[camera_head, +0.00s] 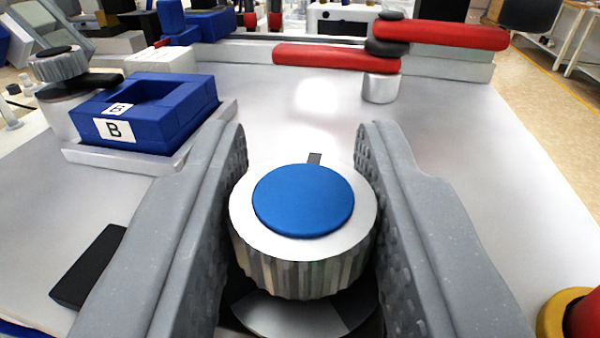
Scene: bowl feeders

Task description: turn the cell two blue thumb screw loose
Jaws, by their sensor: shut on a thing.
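The thumb screw (303,200) has a blue round cap and a ribbed silver rim. It stands upright at the lower middle of the camera_head view, above a dark and silver round base. My gripper (303,170) has its two grey, textured fingers on either side of the screw, shut on its ribbed rim. The lower part of the screw's base is partly hidden between the fingers.
A blue block marked B (150,112) sits on a pale plate at left. A red bar (335,56) and a red lever (440,35) are at the back. A red and yellow part (572,312) is at lower right.

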